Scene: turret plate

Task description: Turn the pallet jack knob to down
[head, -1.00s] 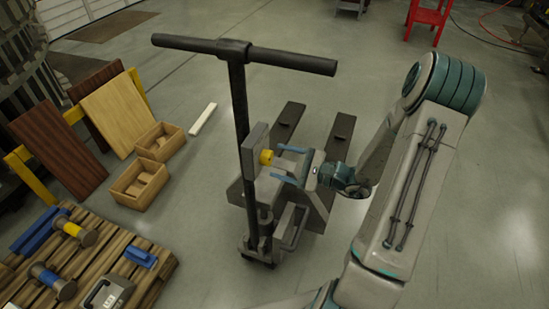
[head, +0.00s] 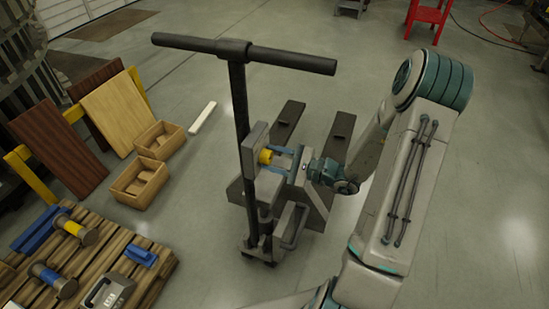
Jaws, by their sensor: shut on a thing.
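The pallet jack (head: 241,120) stands upright in the middle of the head view, with a black T-shaped handle and grey forks behind. A grey plate (head: 250,150) is fixed to its column. The knob's far face and any markings for down are hidden or too small to read.
A wooden pallet (head: 130,285) with hammer-like tools and a grey case stands at the lower left. Two wooden boxes (head: 140,183) and leaning boards (head: 115,110) are on the left. A red stool (head: 428,15) is at the back. The floor on the right is open.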

